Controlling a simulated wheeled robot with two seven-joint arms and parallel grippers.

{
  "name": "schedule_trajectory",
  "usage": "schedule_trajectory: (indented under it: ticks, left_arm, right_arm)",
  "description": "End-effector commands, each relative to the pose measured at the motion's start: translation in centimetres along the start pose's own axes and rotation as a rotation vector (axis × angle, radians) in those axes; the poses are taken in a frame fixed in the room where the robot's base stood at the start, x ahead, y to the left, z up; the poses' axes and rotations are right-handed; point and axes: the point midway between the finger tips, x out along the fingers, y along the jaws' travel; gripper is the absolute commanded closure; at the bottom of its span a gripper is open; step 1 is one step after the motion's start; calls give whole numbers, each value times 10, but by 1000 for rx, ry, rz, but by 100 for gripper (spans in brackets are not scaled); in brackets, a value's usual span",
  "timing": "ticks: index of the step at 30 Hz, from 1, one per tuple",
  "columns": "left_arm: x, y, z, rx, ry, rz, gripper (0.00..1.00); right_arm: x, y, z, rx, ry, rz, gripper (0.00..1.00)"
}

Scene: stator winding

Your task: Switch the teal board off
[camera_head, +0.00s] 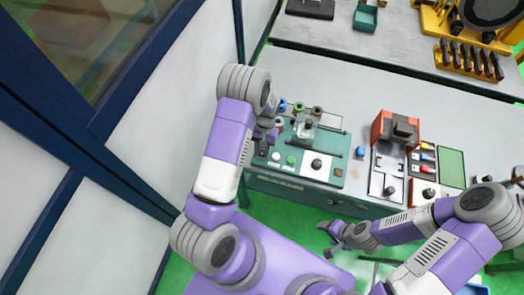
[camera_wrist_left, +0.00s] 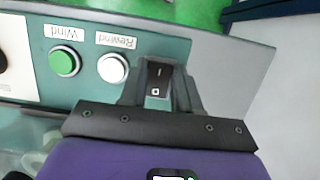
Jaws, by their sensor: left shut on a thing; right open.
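The teal board (camera_head: 328,165) sits on the near left of the workbench. The left wrist view shows its panel (camera_wrist_left: 185,50) with a green Wind button (camera_wrist_left: 64,62), a white Rewind button (camera_wrist_left: 113,68) and a black rocker switch (camera_wrist_left: 158,84) marked I and O. I cannot tell which side of the rocker is pressed. My left gripper (camera_head: 263,150), also in the left wrist view (camera_wrist_left: 160,90), is shut around the switch, one finger on each side. My right gripper (camera_head: 337,238) is open and empty in front of the bench, below its top.
Small spools (camera_head: 299,108) stand at the board's back edge. A red machine (camera_head: 395,128) and a grey plate (camera_head: 387,172) are to the right. A glazed wall (camera_head: 150,120) runs close on the left. A second table (camera_head: 390,45) stands behind.

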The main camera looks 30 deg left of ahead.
Motion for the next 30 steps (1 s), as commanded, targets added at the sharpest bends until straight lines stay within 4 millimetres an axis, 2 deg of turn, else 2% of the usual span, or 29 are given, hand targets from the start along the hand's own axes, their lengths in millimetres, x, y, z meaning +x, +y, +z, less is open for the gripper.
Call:
schedule_trajectory:
  ticks: [9, 10, 12, 22, 30]
  left_arm:
    - [0, 0, 0, 0, -6, 0, 99]
    - [0, 0, 0, 0, -5, 0, 64]
    - [0, 0, 0, 0, -5, 0, 57]
    - [-6, 0, 0, 0, -2, 1, 57]
    - [-49, 0, -1, 1, 0, 1, 57]
  right_arm:
    - [0, 0, 0, 0, 0, 0, 33]
    - [0, 0, 0, 0, 0, 0, 33]
    - [0, 0, 0, 0, 0, 0, 33]
    - [1, 0, 0, 0, 0, 0, 33]
    - [4, 2, 0, 0, 0, 0, 33]
